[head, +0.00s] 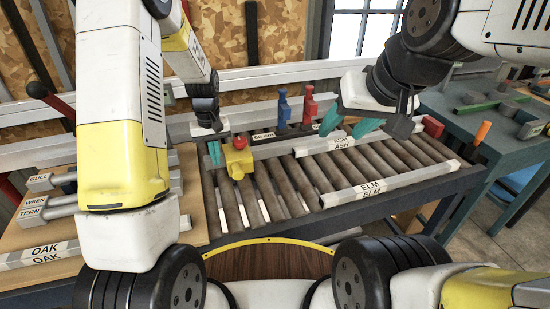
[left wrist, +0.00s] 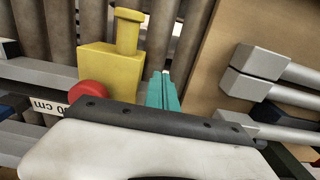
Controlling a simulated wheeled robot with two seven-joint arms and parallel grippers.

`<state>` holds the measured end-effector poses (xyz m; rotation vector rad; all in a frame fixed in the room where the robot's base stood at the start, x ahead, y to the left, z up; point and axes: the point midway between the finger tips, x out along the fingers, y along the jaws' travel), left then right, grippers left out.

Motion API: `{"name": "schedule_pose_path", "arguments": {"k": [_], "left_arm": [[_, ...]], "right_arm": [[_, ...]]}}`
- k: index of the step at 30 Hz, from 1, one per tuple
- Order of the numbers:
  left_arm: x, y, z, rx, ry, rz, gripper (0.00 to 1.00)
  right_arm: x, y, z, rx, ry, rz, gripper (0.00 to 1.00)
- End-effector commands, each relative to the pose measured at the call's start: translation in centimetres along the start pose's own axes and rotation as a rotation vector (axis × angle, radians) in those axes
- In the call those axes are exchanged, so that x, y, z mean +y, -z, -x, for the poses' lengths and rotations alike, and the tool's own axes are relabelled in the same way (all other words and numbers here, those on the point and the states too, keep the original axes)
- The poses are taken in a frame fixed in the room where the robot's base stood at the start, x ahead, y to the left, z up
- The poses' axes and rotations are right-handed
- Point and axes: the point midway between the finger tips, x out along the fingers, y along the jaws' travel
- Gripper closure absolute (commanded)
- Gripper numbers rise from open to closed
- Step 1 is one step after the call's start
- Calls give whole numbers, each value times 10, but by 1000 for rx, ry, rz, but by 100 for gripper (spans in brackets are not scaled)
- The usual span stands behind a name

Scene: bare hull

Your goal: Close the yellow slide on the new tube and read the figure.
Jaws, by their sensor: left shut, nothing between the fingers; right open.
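The yellow slide (head: 238,162), a block with a red knob on top, sits at the left end of the roller bed. In the left wrist view the yellow slide (left wrist: 108,68) shows its peg, with the red knob beside it. My left gripper (head: 214,152) is shut and empty just left of the slide; its teal fingertips (left wrist: 163,88) look close beside the block, and contact cannot be told. My right gripper (head: 350,124) is open and empty above the bar marked ASH (head: 342,141). I cannot tell which piece is the new tube. A label (left wrist: 47,104) partly hidden ends in "0 cm".
A blue slide (head: 283,106) and a red slide (head: 309,109) stand along the back rail. The bar marked ELM (head: 390,188) lies along the rollers' front. Tubes marked WREN and TERN (head: 52,205) lie on a board at left. A green bench (head: 490,130) stands right.

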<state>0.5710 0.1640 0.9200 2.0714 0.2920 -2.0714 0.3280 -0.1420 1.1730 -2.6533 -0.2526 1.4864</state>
Motion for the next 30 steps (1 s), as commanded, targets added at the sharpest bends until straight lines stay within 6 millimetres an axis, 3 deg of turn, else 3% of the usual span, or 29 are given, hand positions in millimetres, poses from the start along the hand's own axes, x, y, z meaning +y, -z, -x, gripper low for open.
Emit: {"name": "schedule_pose_path", "arguments": {"k": [30], "left_arm": [[0, 0, -10, -1, 0, 0, 100]], "right_arm": [[0, 0, 0, 0, 0, 0, 48]]}}
